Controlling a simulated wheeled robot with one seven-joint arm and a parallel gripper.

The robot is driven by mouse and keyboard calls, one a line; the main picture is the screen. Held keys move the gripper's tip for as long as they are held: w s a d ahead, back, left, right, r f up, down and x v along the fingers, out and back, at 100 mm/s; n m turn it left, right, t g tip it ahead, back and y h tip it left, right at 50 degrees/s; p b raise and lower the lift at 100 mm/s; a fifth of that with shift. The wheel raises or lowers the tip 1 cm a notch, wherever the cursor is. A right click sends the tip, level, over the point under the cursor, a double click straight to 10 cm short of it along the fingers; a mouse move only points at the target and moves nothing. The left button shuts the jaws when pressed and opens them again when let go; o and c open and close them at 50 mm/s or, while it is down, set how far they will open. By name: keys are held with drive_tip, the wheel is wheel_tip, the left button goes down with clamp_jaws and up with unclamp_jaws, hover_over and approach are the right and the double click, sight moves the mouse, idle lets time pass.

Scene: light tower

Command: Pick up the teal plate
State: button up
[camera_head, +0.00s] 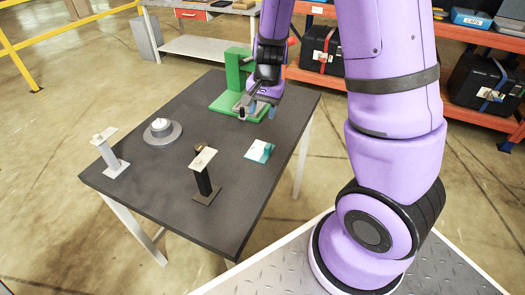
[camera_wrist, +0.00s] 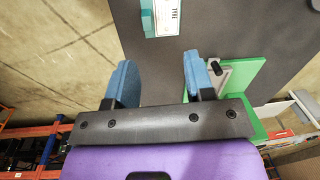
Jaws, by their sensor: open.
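The teal plate (camera_head: 266,154) lies flat near the right edge of the dark table, with a white printed patch on top. It also shows at the top of the wrist view (camera_wrist: 147,20), partly cut off by the frame edge. My gripper (camera_head: 258,108) is above the back right part of the table, beside the green stand and behind the plate. In the wrist view its two blue fingers (camera_wrist: 160,68) are apart with nothing between them. The plate lies beyond the fingertips, not touching them.
A green stand (camera_head: 228,90) with a grey fixture is close to my gripper. On the table (camera_head: 150,185) are a dark post with a pale top (camera_head: 203,178), a grey post (camera_head: 110,155) and a round grey base (camera_head: 162,132). Shelves with cases stand behind.

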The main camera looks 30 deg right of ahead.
drive_tip(key=m+h, duration=0.1)
approach(268, 146)
drive_tip(key=shift+m+g, duration=0.3)
drive_tip(key=shift+g, duration=0.1)
drive_tip(key=f, duration=0.2)
drive_tip(key=w+f, duration=0.1)
drive_tip(key=f, duration=0.2)
drive_tip(key=shift+f, duration=0.1)
drive_tip(key=shift+s+f, duration=0.15)
drive_tip(key=shift+f, duration=2.65)
clamp_jaws()
